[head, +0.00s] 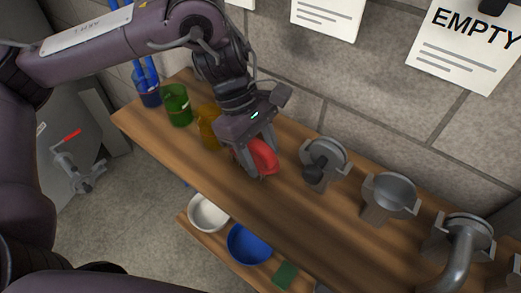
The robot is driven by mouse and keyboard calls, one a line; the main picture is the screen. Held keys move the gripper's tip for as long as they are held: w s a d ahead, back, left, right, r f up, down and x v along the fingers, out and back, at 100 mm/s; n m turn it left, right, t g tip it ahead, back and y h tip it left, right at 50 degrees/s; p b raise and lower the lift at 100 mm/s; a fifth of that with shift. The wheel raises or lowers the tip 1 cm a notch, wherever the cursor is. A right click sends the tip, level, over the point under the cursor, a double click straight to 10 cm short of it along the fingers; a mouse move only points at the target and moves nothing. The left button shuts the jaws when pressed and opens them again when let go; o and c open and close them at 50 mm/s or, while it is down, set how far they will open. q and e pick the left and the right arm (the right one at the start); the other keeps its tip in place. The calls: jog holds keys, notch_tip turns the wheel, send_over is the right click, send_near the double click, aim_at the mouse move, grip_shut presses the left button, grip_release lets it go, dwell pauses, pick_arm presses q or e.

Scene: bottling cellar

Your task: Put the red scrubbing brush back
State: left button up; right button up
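A red, rounded thing (264,154), which looks like the red scrubbing brush, is at the upper wooden shelf (290,205), just right of the amber pot (208,127). My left gripper (258,165) points down over it, with its fingers around the red thing. The fingers and palm hide part of it. I cannot tell whether they press on it, nor whether it rests on the shelf. My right gripper is not in view.
A green pot (177,105) and a blue pot (148,94) holding blue handles stand to the left. Grey metal fittings (390,197) line the shelf to the right. Below are a white bowl (209,213) and a blue bowl (249,246). A stone wall backs the shelf.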

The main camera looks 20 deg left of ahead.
pick_arm(q)
jog(key=o, duration=0.4)
jog(key=p+v, duration=0.3)
jog(key=v, duration=0.8)
jog(key=shift+w+d+r, duration=0.1)
jog(key=shift+r, duration=0.45)
